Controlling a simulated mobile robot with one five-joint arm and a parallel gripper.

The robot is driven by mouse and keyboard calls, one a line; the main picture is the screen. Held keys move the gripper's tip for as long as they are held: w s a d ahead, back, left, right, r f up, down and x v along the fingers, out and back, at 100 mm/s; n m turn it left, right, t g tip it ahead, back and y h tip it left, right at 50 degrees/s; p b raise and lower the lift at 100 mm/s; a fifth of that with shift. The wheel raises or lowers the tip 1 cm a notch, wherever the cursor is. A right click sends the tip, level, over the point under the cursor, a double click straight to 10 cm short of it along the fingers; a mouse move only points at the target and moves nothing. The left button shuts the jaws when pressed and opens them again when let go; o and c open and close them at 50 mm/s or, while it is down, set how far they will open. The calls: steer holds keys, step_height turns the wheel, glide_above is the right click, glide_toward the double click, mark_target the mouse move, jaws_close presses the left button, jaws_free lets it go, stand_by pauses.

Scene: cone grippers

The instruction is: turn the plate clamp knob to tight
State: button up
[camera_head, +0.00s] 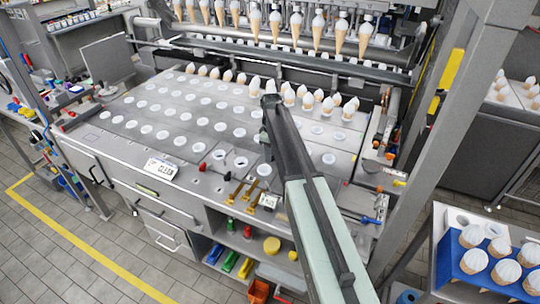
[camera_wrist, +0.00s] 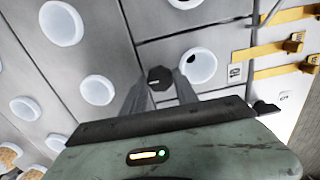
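A small dark many-sided knob (camera_wrist: 160,77), which looks like the plate clamp knob, sits on the grey metal plate in the wrist view. The two grey fingers of my gripper (camera_wrist: 160,88) stand apart, one on each side of it. The knob lies between or just beyond the fingertips. I cannot tell whether the fingers touch it. No turn mark is readable on the knob. In the head view my arm covers this spot, and I cannot make out the knob or the fingertips there.
White cups in the plate, such as one (camera_wrist: 198,65), surround the knob. Yellow clamps (camera_wrist: 280,48) lie to the right in the wrist view. Filled cones (camera_head: 300,92) stand along the back of the plate (camera_head: 200,125). A red knob (camera_head: 203,167) is at the front edge.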

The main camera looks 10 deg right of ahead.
jaws_close()
steer(key=shift+m, duration=0.3)
steer(key=m, duration=0.3)
steer(key=shift+m, duration=0.4)
steer(key=m, duration=0.4)
steer(key=shift+m, duration=0.3)
steer(key=m, duration=0.8)
steer(key=shift+m, duration=0.4)
